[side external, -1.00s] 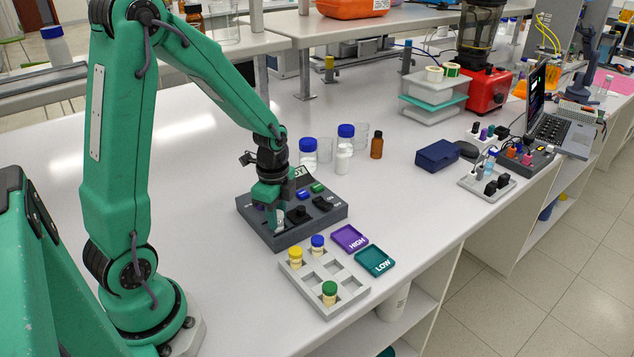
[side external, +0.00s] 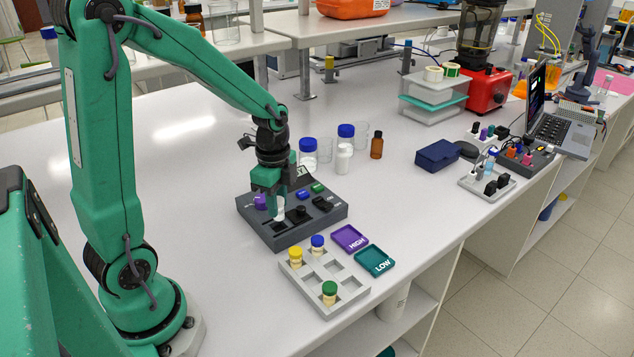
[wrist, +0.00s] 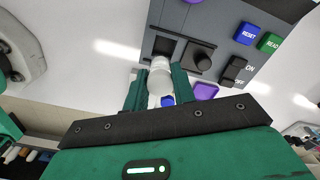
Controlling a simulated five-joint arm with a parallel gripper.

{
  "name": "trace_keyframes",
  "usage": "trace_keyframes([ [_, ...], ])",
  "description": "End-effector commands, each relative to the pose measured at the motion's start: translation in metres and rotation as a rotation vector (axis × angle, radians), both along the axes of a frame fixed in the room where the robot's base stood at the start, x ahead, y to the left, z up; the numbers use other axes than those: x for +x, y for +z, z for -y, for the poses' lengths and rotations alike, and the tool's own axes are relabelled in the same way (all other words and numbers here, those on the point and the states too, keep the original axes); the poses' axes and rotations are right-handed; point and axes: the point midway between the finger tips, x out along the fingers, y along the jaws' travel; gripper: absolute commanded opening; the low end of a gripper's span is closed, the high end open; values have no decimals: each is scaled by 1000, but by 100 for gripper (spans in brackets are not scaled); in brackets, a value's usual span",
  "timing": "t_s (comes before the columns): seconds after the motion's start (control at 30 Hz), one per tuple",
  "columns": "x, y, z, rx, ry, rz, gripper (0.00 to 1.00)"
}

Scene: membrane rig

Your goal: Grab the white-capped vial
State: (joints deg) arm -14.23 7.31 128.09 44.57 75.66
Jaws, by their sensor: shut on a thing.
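The white vial (side external: 279,208) is between the fingers of my gripper (side external: 273,199), which is shut on it. It hangs upright just above the dark control box (side external: 318,220), over the box's left part. In the wrist view the vial (wrist: 160,80) is a pale, translucent cylinder between the two green fingers (wrist: 157,92). A dark square socket (wrist: 166,48) shows on the box beside it. The fingers hide part of the vial, and I cannot make out its cap clearly.
The box carries a blue button (side external: 303,195), a green button (side external: 318,188) and black knobs. A grey rack (side external: 335,272) with yellow-, blue- and green-capped vials stands in front. Purple HIGH (side external: 350,238) and teal LOW (side external: 375,261) trays lie beside it. Bottles stand behind the box.

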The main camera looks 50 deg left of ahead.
Motion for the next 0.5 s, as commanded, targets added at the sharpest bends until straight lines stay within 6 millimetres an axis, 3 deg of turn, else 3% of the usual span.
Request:
trace_keyframes([
  [0.5, -21, 49, 79, 0, -4, 2, 0],
])
